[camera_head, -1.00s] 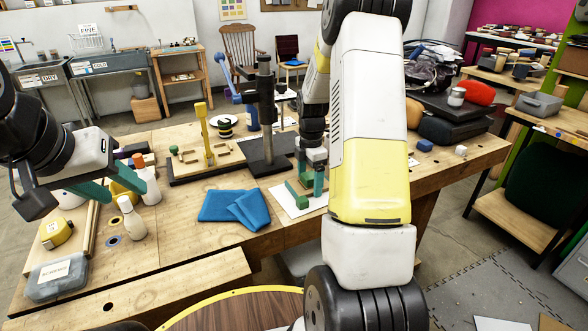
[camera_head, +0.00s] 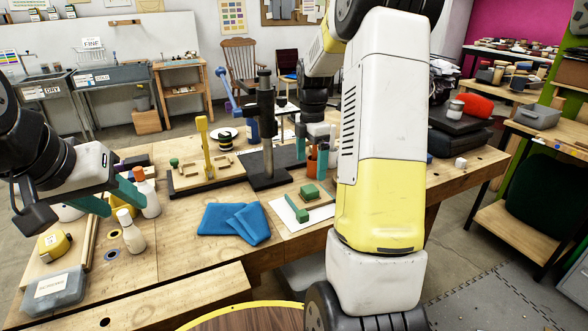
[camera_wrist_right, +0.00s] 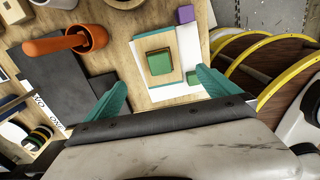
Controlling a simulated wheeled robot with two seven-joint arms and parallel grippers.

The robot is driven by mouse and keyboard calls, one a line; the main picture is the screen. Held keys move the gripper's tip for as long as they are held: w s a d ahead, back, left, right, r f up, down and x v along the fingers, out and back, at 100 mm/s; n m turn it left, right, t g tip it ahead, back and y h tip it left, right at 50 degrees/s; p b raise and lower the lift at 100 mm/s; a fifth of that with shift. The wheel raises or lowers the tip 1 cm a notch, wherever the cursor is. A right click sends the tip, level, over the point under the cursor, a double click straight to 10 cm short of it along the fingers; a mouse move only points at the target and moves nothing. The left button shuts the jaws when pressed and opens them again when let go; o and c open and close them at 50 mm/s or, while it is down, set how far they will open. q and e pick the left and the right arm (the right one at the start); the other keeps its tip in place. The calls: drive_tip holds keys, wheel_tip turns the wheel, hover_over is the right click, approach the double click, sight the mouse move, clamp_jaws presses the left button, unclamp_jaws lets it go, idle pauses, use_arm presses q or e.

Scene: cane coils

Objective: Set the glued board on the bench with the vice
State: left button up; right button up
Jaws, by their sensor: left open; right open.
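A small wooden board (camera_wrist_right: 157,60) with a green block (camera_wrist_right: 159,61) on top lies on a white sheet on the workbench. The green block also shows in the head view (camera_head: 309,192), with a teal strip (camera_head: 296,208) beside it. I cannot tell which item is the glued board, and no vice is clearly visible. My right gripper (camera_head: 311,155) is open and empty, just behind the sheet; the right wrist view shows its teal fingers (camera_wrist_right: 162,82) spread, apart from the block. My left gripper (camera_head: 127,205) is open at the left, near white bottles.
A dark post on a black base (camera_head: 270,170) stands left of my right gripper. An orange mug (camera_wrist_right: 97,38) is close by. Blue cloths (camera_head: 232,222) lie left of the sheet. A purple block (camera_wrist_right: 186,14) is near it. Bare bench wood (camera_head: 185,255) is at the front.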

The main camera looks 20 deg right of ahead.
drive_tip(key=s+a+r+m+t, duration=0.3)
drive_tip(key=s+a+r+m, duration=0.35)
drive_tip(key=s+r, duration=0.35)
drive_tip(key=s+a+r+m+t+y, duration=0.1)
drive_tip(key=s+a+m, duration=0.2)
drive_tip(key=s+m, duration=0.3)
drive_tip(key=s+a+r+m+t+y, duration=0.1)
drive_tip(key=s+a+m+t, duration=0.1)
drive_tip(key=s+m, duration=0.4)
drive_tip(key=shift+s+a+r, duration=0.4)
drive_tip(key=shift+s+a, duration=0.45)
drive_tip(key=shift+s, duration=0.15)
drive_tip(key=shift+m, duration=0.25)
